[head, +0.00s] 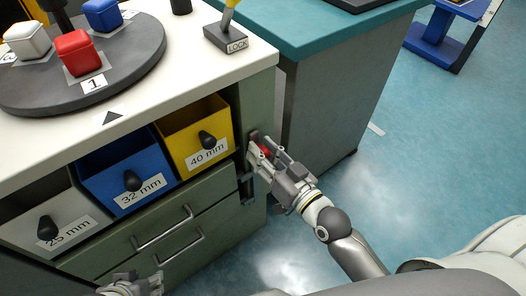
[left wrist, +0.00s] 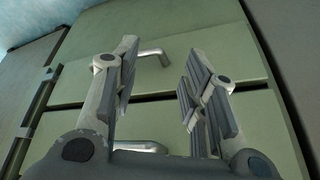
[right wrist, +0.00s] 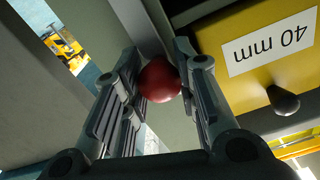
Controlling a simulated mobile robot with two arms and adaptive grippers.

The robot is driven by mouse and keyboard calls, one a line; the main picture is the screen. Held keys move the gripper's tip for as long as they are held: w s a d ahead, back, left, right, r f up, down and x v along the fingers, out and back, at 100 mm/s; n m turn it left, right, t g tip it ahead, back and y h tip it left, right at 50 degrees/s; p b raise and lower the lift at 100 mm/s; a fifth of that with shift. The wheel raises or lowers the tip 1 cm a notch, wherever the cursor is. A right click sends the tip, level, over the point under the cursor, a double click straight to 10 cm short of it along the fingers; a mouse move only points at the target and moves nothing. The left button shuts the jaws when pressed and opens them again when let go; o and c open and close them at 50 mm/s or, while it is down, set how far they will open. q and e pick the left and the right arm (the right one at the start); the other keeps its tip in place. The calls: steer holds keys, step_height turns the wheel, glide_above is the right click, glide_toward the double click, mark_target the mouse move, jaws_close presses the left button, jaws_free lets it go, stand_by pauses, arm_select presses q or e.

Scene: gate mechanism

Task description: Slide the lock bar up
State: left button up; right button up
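The lock bar (head: 247,188) is a dark vertical piece at the right end of the cabinet front, beside the yellow 40 mm drawer. Its round red knob (head: 265,150) shows between the fingers of my right gripper (head: 267,153). In the right wrist view the red knob (right wrist: 160,80) fills the gap between the fingertips, with a finger against each side. My left gripper (head: 134,284) is low, in front of the lower drawers. In the left wrist view its fingers (left wrist: 160,65) are apart and nothing is between them. My right gripper hides much of the bar's upper part.
The yellow drawer (head: 189,127), blue drawer (head: 109,162) and white drawer (head: 18,213) have black knobs. Two metal handles (head: 162,230) stick out below. A turntable (head: 140,65) with coloured blocks and a LOCK lever (head: 229,35) stand on top.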

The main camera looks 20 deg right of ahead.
mark_target(255, 134)
jaws_close()
steer(key=shift+r, duration=0.15)
step_height(255, 134, up, 4)
steer(key=p, duration=0.4)
steer(key=shift+p, duration=0.35)
arm_select(q)
step_height(255, 134, down, 7)
steer(key=g, duration=0.1)
steer(key=shift+s+g, duration=0.15)
steer(key=shift+g, duration=0.15)
arm_select(e)
steer(key=shift+w, duration=0.1)
arm_select(q)
steer(key=shift+a, duration=0.1)
arm_select(e)
steer(key=shift+r, duration=0.1)
steer(key=o, duration=0.5)
jaws_free()
steer(key=shift+o, duration=1.1)
